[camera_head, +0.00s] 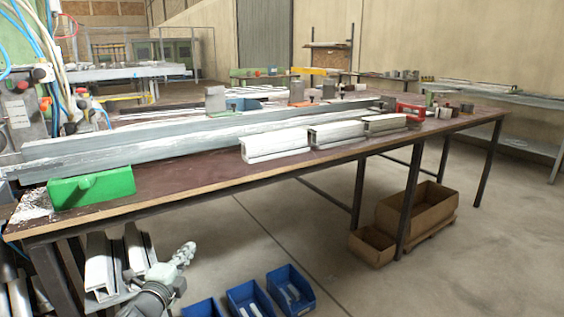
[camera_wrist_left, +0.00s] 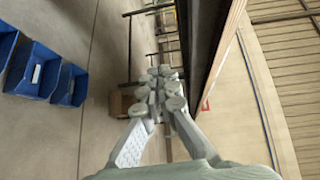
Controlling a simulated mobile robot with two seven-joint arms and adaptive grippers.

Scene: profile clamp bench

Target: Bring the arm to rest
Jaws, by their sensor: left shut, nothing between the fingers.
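My left gripper (camera_head: 184,254) is low in the head view, in front of the bench's near edge and below the height of its top. In the left wrist view its fingers (camera_wrist_left: 160,92) are together with nothing between them. It touches nothing that I can see. Its arm comes in from the bottom of the head view. My right gripper is in neither view.
The bench (camera_head: 205,180) carries long metal profiles (camera_head: 190,135), a green block (camera_head: 92,187) and short white profiles (camera_head: 335,134). Blue bins (camera_head: 290,290) stand on the floor beside my gripper. Cardboard boxes (camera_head: 417,207) sit under the bench. Floor at the right is clear.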

